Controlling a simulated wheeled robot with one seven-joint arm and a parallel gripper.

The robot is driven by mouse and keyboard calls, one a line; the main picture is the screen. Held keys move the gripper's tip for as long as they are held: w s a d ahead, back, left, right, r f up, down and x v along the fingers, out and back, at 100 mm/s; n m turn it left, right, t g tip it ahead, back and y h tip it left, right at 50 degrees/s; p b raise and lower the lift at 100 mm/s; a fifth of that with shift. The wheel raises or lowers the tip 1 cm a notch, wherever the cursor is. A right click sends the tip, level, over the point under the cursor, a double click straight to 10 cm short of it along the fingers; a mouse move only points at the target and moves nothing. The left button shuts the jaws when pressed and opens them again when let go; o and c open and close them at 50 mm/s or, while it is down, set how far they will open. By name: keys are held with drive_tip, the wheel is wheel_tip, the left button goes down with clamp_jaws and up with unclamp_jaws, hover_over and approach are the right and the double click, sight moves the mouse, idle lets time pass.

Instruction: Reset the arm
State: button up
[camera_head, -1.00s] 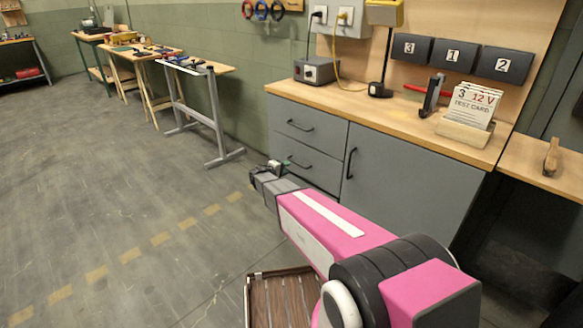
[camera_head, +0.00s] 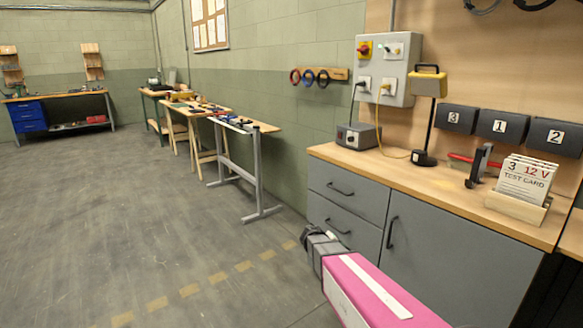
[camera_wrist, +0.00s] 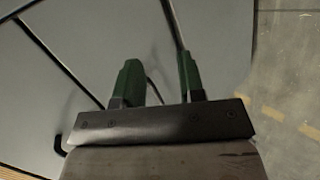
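My pink arm reaches up from the bottom edge of the head view, and its dark wrist end (camera_head: 318,243) is in front of the grey cabinet drawers. The fingers are not clear in that view. In the wrist view my gripper (camera_wrist: 160,80) shows two green fingers standing apart with a gap between them. Nothing is held between them. The grey cabinet front (camera_wrist: 90,50) lies beyond the fingers, and a dark curved handle (camera_wrist: 60,145) shows at lower left.
The grey cabinet (camera_head: 450,265) and its wooden worktop (camera_head: 400,175) stand close at the right. On top are a test card stand (camera_head: 515,208), a lamp (camera_head: 424,157) and a small grey box (camera_head: 357,136). Open floor (camera_head: 120,220) lies at the left.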

drive_tip(key=s+a+r+m+g+y, duration=0.1)
drive_tip(key=s+y, duration=0.4)
drive_tip(key=s, duration=0.5)
drive_tip(key=s+a+r+m+g+y, duration=0.1)
drive_tip(key=s+r+m+g+y, duration=0.1)
drive_tip(key=s, duration=0.9)
drive_tip(key=g+y, duration=0.1)
drive_tip(key=y, duration=0.1)
drive_tip(key=shift+s+r+m+y, duration=0.2)
drive_tip(key=shift+m+y, duration=0.2)
drive_tip(key=shift+a, duration=0.1)
